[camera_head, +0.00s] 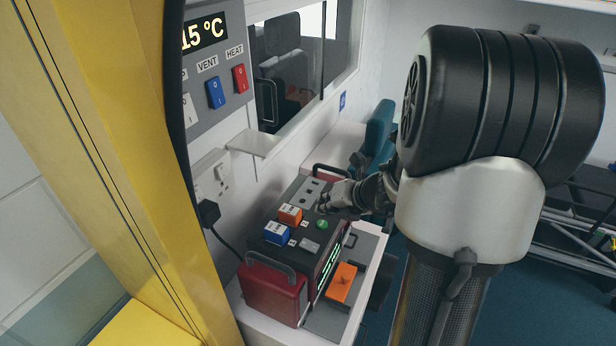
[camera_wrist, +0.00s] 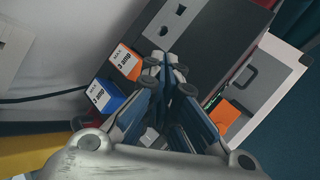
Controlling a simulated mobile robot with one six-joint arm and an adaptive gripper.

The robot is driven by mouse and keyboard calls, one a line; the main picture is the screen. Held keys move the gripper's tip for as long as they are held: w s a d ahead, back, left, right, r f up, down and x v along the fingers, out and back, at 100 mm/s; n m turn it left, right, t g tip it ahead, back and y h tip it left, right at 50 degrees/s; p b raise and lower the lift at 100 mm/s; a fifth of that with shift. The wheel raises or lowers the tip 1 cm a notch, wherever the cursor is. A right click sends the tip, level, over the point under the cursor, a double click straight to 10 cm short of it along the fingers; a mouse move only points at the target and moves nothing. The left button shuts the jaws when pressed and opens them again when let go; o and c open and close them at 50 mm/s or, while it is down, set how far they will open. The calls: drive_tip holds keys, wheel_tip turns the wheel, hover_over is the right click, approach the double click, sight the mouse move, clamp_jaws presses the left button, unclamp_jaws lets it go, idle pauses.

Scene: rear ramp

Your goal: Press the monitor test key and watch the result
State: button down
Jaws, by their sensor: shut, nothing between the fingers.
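The monitor (camera_head: 322,262) is a dark box with red end cases and handles, on a white counter. Green traces show on its front screen (camera_head: 331,267). Its top carries a round green button (camera_head: 322,225) and a small grey labelled plate (camera_head: 310,246); I cannot tell which is the test key. My gripper (camera_head: 322,208) is shut and empty, just above the monitor's top, behind the green button as the head view shows it. In the wrist view its fingertips (camera_wrist: 165,66) hide part of the top, and the green button does not show. Contact cannot be told.
An orange block (camera_head: 290,214) and a blue block (camera_head: 277,233), marked as 3 amp in the wrist view, sit on the monitor's left. An orange item (camera_head: 342,284) lies before the screen. A wall switch panel (camera_head: 214,78) and a yellow post (camera_head: 110,130) stand left.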

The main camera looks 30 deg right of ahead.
sight(325, 222)
drive_tip(key=shift+f+b, duration=0.65)
drive_tip(key=shift+f, duration=0.6)
idle(0.4)
drive_tip(key=shift+w+d+f+b, duration=0.2)
drive_tip(key=shift+d+f+b, duration=0.15)
drive_tip(key=shift+f, duration=0.2)
drive_tip(key=shift+f+b, duration=0.3)
drive_tip(key=shift+f, duration=0.1)
idle(0.5)
drive_tip(key=shift+r, duration=0.15)
drive_tip(key=shift+s+a+r+p, duration=0.15)
drive_tip(key=shift+r+p, duration=0.3)
drive_tip(key=shift+s+a+r+p, duration=0.1)
drive_tip(key=shift+r+p, duration=0.3)
drive_tip(key=shift+r, duration=0.1)
